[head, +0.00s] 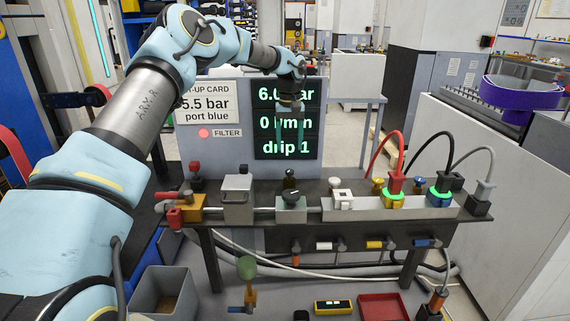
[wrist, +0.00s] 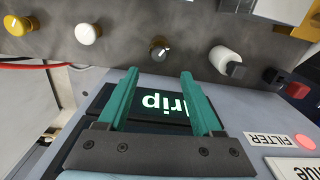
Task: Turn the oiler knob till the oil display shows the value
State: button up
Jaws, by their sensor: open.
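A small dark knob (head: 290,179) with a pale mark stands at the back of the bench, below the display; I take it to be the oiler knob. In the wrist view the dark knob (wrist: 159,49) lies beyond my fingertips, centred between them and apart from them. My gripper (head: 289,142) is open and empty, fingers down, in front of the display; its teal fingers also show in the wrist view (wrist: 158,73). The display (head: 311,145) reads "drip 1" at the bottom, with partly covered "bar" and "l/min" lines above. The target drip value is not visible.
A red knob (head: 195,169), a white knob (head: 333,183) and a yellow knob (head: 378,184) flank the dark knob. Cables rise from plugs (head: 396,183) at right. A card (head: 206,104) reads "5.5 bar port blue".

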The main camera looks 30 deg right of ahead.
aim_at(289, 170)
notch_tip(289, 170, down, 9)
jog(key=shift+p, duration=1.2)
jog(key=shift+c, duration=0.3)
grip_shut()
